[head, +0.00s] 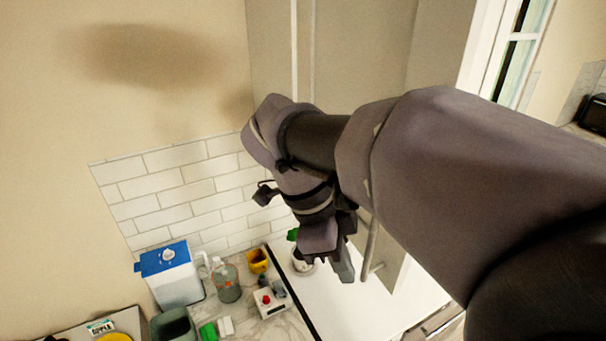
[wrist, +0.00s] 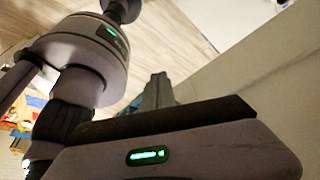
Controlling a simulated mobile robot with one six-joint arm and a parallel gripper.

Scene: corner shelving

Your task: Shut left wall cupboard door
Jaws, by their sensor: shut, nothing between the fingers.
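The beige wall cupboard (head: 350,70) is at the top middle of the head view. A pale door panel (head: 392,268) with a vertical bar handle (head: 370,248) shows below my arm and seems to stand open. My arm hides much of it. My gripper (head: 343,268) is shut and empty, pointing down just left of the handle; I cannot tell whether it touches the door. In the wrist view the closed fingers (wrist: 158,90) show beside a pale flat panel (wrist: 255,85), which may be the door.
White tiles (head: 185,195) cover the wall behind.

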